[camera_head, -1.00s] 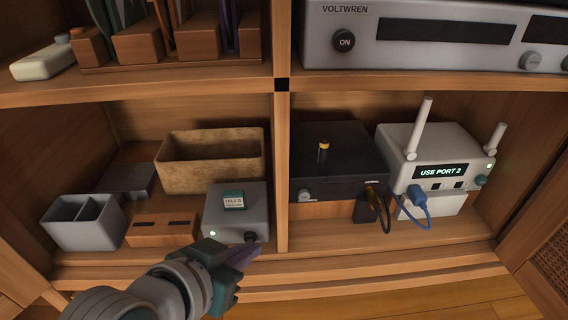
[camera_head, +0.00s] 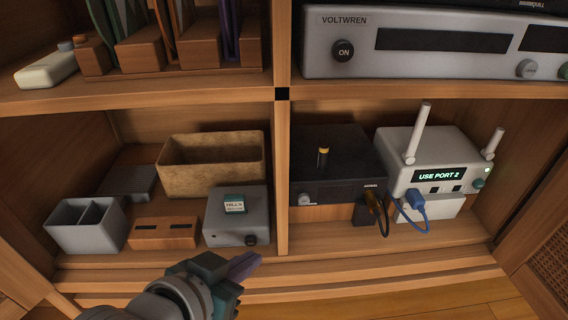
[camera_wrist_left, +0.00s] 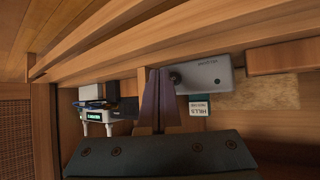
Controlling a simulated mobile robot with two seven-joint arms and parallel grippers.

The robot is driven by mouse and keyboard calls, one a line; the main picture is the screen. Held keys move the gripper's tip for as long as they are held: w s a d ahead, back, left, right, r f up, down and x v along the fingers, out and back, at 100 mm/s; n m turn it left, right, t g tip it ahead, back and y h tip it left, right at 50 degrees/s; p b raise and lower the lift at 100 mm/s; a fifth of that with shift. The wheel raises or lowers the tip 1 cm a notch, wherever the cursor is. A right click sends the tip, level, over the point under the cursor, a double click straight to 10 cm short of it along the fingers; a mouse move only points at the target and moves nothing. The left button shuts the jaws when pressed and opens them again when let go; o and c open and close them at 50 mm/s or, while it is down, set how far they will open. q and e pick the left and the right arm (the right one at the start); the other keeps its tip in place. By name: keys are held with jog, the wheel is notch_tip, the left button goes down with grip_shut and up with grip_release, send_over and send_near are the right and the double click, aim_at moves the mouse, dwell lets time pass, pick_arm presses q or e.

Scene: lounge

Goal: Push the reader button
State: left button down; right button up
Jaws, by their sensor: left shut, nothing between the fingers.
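The reader appears to be the small grey box (camera_head: 226,221) on the lower left shelf, left of the divider. A teal-and-white card (camera_head: 235,204) marked HILLS lies on its top. A dark round button (camera_head: 251,240) is low on its front right. My left gripper (camera_head: 250,264) is shut and empty, just below and in front of the button, apart from it. In the left wrist view, the closed purple fingers (camera_wrist_left: 157,76) show beside the button (camera_wrist_left: 174,76) on the grey box (camera_wrist_left: 208,75). My right gripper is out of view.
A wooden slotted block (camera_head: 164,233), a grey divided bin (camera_head: 86,224) and a tan box (camera_head: 211,166) surround the grey box. Right of the divider (camera_head: 282,180) are a black device (camera_head: 338,158) and a white router (camera_head: 428,152) reading USE PORT 2.

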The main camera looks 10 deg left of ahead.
pick_arm(q)
jog(key=s, duration=0.1)
jog(key=s+d+p, duration=0.1)
jog(key=s, duration=0.1)
jog(key=s+p, duration=0.1)
jog(key=s, duration=0.1)
jog(key=shift+s+d, duration=0.15)
jog(key=shift+d, duration=0.1)
dwell(0.9)
